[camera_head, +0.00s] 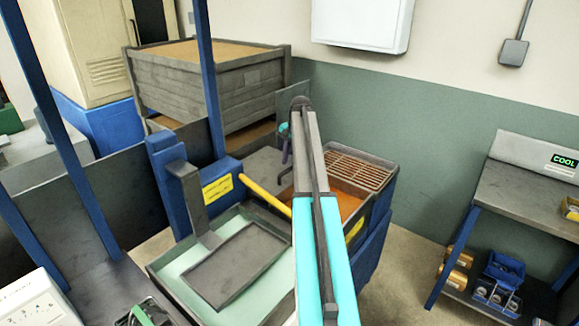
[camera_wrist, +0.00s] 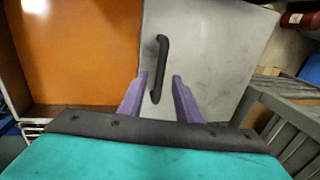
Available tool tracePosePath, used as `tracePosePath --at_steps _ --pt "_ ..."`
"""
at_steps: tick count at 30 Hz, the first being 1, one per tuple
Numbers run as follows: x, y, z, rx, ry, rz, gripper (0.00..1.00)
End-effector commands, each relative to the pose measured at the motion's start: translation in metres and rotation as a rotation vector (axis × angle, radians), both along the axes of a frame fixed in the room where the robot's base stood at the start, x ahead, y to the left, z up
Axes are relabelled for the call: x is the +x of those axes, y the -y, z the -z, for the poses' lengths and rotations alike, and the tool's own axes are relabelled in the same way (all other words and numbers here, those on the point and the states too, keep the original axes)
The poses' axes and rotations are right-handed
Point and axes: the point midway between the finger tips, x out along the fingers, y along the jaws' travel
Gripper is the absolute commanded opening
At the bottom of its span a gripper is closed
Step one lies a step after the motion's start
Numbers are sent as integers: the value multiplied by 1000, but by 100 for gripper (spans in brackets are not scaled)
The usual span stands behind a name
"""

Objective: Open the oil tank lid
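The oil tank (camera_head: 379,208) stands mid-picture in the head view, partly hidden behind my arm. Orange oil shows in it, and it fills the left of the wrist view (camera_wrist: 80,50). The flat grey lid (camera_wrist: 215,55) lies beside the open oil area; in the head view it shows left of my arm (camera_head: 262,163). A black bar handle (camera_wrist: 160,62) is on the lid near its oil-side edge. My gripper (camera_wrist: 160,76) has its purple fingers apart, with the handle's near end between them in the picture. I see no finger touching the handle.
A metal grate (camera_head: 362,168) covers the tank's back right. A wooden crate (camera_head: 215,85) is behind. A grey slatted object (camera_wrist: 290,120) is right of the lid.

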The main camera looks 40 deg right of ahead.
Motion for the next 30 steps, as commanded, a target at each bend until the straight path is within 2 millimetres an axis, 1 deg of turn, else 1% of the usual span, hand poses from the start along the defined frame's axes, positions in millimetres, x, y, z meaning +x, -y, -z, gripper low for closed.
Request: tracePosePath --at_steps 21,25,30 --pt "-18 4 -94 -1 1 1 31" --pt "-21 5 -106 -1 1 1 31" --pt "-22 4 -112 0 0 1 31"
